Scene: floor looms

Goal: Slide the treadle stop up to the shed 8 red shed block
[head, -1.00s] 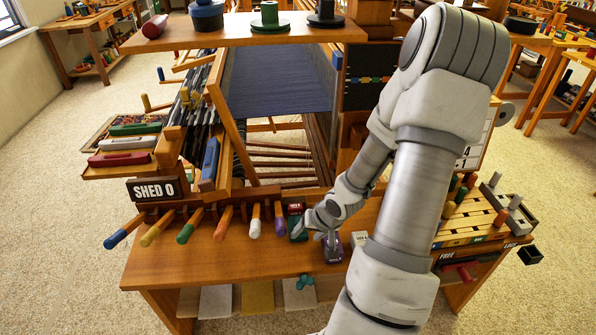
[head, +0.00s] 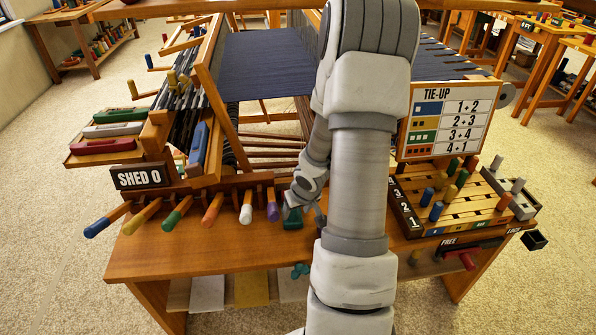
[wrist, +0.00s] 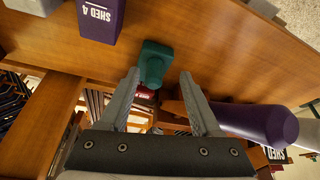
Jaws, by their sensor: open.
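A green block, which looks like the treadle stop (wrist: 155,62), sits on the wooden bench board; in the head view it (head: 292,218) shows beside the purple-tipped treadle. A small red block (wrist: 146,95) with white lettering, likely the shed 8 block, shows just beyond it in the wrist view, partly hidden behind the green block and my fingers. My gripper (wrist: 160,74) is open, its two fingertips on either side of the green block's near part. I cannot tell whether they touch it. In the head view my arm hides much of the gripper.
A purple SHED 4 block (wrist: 100,18) stands near the green block. The purple treadle end (wrist: 262,124) lies close to my right finger. Several colour-tipped treadles (head: 212,210) line the bench front at left. A slatted peg rack (head: 465,195) stands at right.

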